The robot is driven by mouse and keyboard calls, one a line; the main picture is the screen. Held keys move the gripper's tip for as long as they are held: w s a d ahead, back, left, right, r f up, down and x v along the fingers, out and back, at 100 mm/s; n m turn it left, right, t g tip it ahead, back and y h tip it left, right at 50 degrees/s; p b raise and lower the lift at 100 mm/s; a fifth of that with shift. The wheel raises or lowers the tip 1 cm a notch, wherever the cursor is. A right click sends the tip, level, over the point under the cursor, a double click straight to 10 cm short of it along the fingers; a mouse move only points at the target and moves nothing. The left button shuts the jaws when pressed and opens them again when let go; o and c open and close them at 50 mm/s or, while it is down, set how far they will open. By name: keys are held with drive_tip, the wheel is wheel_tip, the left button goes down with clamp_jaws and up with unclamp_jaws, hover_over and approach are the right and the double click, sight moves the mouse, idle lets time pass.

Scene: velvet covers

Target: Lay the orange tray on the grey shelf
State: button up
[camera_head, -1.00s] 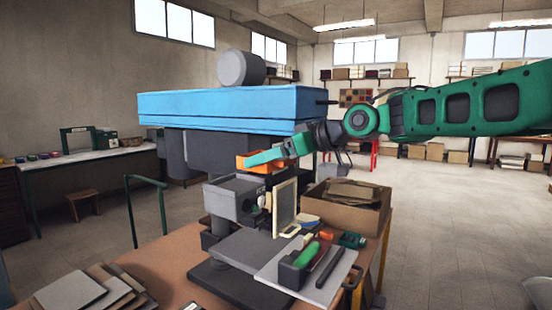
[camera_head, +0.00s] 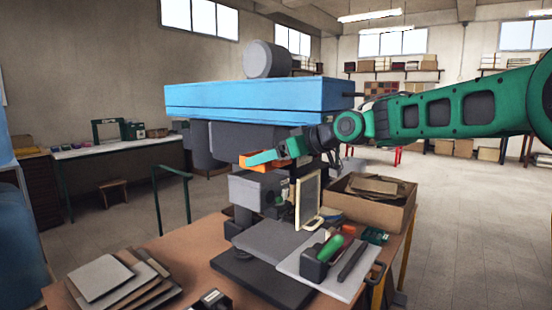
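The orange tray (camera_head: 254,155) shows as a small orange patch just under the blue machine head. My gripper (camera_head: 265,158) has green fingers that lie across the tray, and it appears shut on it. The fingers cover part of the tray, so its far side and contents are hidden. The tray is held in the air above the workbench, in front of or beside the machine's grey body; the exact gap is unclear. I cannot tell which surface is the grey shelf. Dark wall shelves (camera_head: 392,71) with boxes are on the far wall.
A large blue machine head (camera_head: 250,100) stands close above my gripper. The brown workbench (camera_head: 185,250) bears a grey plate (camera_head: 275,240), a cardboard box (camera_head: 365,208), a small tool board (camera_head: 340,285) and stacked sheets (camera_head: 105,275). Open floor (camera_head: 470,220) lies to the right.

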drive_tip(key=shift+w+a+f, duration=0.15)
drive_tip(key=shift+w+a, duration=0.1)
drive_tip(key=shift+a, duration=0.1)
drive_tip(key=shift+w+a+f, duration=0.1)
drive_tip(key=shift+f, duration=1.4)
drive_tip(key=shift+f, duration=0.15)
drive_tip(key=o, duration=1.1)
drive_tip(key=shift+f, duration=0.15)
drive_tip(key=v, duration=1.1)
drive_tip(key=shift+w+r, duration=0.2)
drive_tip(key=shift+r, duration=0.15)
